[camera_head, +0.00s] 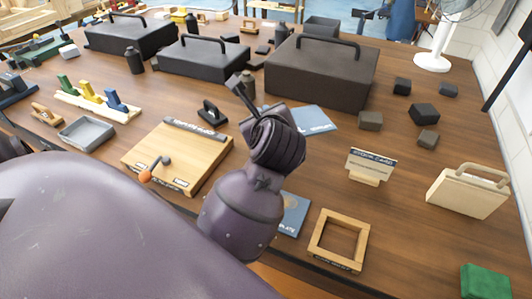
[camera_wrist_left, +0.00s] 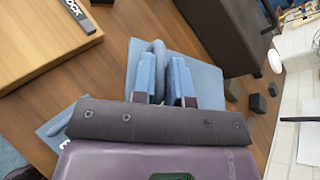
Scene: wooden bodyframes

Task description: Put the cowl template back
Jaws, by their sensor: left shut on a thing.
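My left gripper (camera_wrist_left: 163,90) reaches over the table in the left wrist view, its two fingers close together around a narrow blue-grey piece (camera_wrist_left: 159,62). That piece may be the cowl template, but its outline is mostly hidden by the fingers. A flat blue sheet (camera_wrist_left: 203,72) lies behind the fingers; the head view shows a blue sheet with white lettering (camera_head: 316,119) beyond my wrist. A second blue lettered sheet (camera_head: 293,215) lies nearer, partly hidden by my left arm. In the head view my arm hides the left fingertips. My right gripper is not in view.
A wooden board (camera_head: 205,160) lies left of my wrist, and a square wooden frame (camera_head: 338,240) lies front right. A small sign (camera_head: 371,166) stands right of the wrist. A large dark toolbox (camera_head: 322,75) stands behind. Several dark blocks (camera_head: 425,113) lie at the right.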

